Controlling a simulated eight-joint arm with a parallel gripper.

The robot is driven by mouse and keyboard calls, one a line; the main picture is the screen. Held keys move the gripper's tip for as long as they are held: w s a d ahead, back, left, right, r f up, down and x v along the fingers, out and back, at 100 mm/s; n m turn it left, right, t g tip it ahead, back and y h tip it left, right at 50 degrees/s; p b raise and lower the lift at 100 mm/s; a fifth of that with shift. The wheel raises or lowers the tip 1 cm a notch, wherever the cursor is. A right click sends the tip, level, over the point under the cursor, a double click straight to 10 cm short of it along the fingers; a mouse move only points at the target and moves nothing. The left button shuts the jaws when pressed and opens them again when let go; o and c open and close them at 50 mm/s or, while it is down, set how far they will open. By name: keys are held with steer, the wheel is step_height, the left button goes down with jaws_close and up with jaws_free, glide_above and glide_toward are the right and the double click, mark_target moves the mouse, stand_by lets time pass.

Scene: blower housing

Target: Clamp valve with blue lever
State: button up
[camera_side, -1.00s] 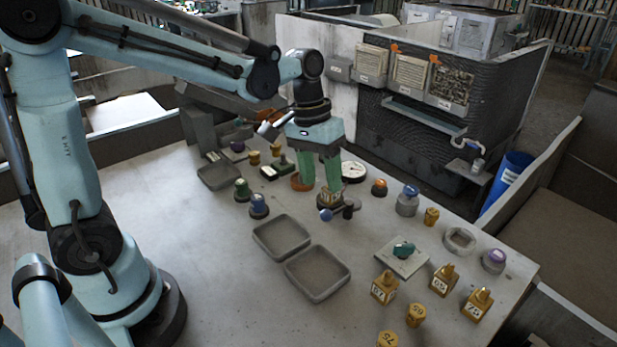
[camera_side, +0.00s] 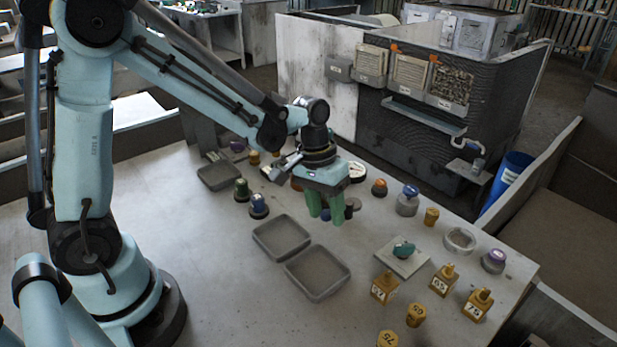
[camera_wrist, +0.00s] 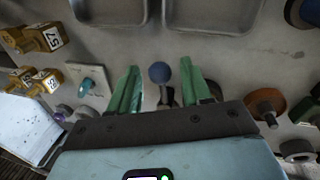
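The valve with the blue lever shows in the wrist view as a blue ball knob (camera_wrist: 159,72) on a grey stem, with a dark part just below it. My gripper (camera_wrist: 160,67) has its two green fingers apart, one on each side of the knob and stem, with visible gaps. In the side view my gripper (camera_side: 325,214) points down low over the table, and its fingers hide most of the valve. The rest of the valve's body is hidden by the gripper in the wrist view. Contact with the fingers cannot be made out.
Two grey trays (camera_side: 318,293) lie in front of my gripper. A plate with a teal-handled part (camera_side: 417,268) and several yellow numbered blocks (camera_side: 384,287) stand to the right. A blue-topped knob (camera_side: 258,211) stands to the left, and a grey blue-capped part (camera_side: 407,207) behind right.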

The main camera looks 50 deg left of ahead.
jaws_close()
steer(key=shift+d, duration=0.1)
steer(key=shift+w+d+n, duration=0.1)
steer(key=shift+d+n, duration=0.6)
steer(key=shift+n, duration=0.6)
steer(key=d+n, duration=0.1)
steer(key=w+d+n+t, duration=0.1)
steer(key=n, duration=0.1)
steer(key=shift+n+y, duration=0.3)
steer(key=n, duration=0.1)
steer(key=w+d+n, duration=0.1)
steer(key=shift+d+n, duration=0.1)
steer(key=shift+n, duration=0.2)
steer(key=n, duration=0.1)
steer(key=w+d+n, duration=0.1)
steer(key=shift+w+n+t+y, duration=0.15)
steer(key=shift+n+t+y, duration=0.15)
steer(key=shift+n+y, duration=0.1)
steer(key=shift+w+d+n+y, duration=0.2)
steer(key=shift+w+n, duration=0.45)
steer(key=shift+n, duration=0.5)
steer(key=shift+w+d+n+y, duration=0.2)
steer(key=shift+w+n, duration=0.45)
steer(key=shift+n, duration=0.5)
steer(key=shift+o, duration=0.8)
jaws_free()
